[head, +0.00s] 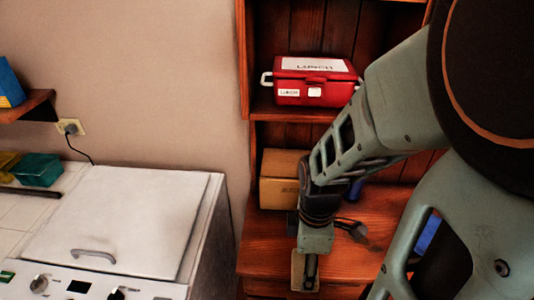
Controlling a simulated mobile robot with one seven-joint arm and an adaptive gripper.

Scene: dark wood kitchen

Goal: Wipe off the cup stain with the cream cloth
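My gripper (306,272) points down at the front of the wooden counter (262,240) in the head view. Its fingers are small and dark here, and I cannot tell whether they are open or shut. A small tan-cream patch (297,266) shows right beside and behind the fingers. It may be the cream cloth, but I cannot tell whether it is held or lies on the counter. I cannot make out a cup stain; my arm covers part of the counter.
A cardboard box (280,192) stands behind my gripper. A dark-handled object (352,228) lies to its right. A red lunch box (312,82) sits on the shelf above. A white appliance (125,220) with a handled lid stands at the left, across a gap.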

